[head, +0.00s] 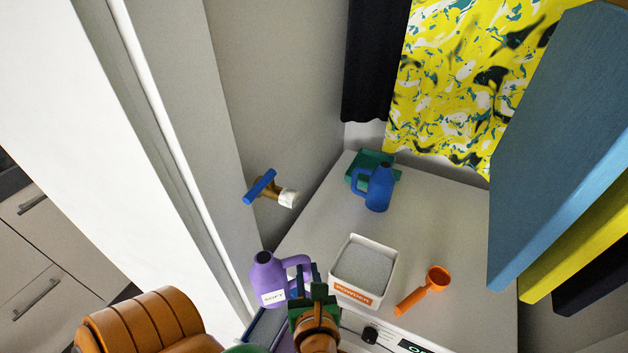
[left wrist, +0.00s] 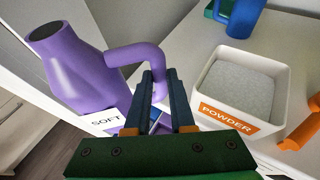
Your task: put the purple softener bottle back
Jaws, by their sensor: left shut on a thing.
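My left gripper (head: 306,279) is shut on the bottle's handle; the gripper (left wrist: 160,95) also shows in the left wrist view. I cannot tell whether the bottle's base touches the washer top, as its lower part is partly hidden. My right gripper is not in view.
A white powder box (head: 362,272) stands just right of my left gripper, with an orange scoop (head: 424,290) beyond it. A blue jug (head: 376,188) and a green box (head: 358,165) are at the back. A tap (head: 271,190) juts from the left wall. Clothes hang at right.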

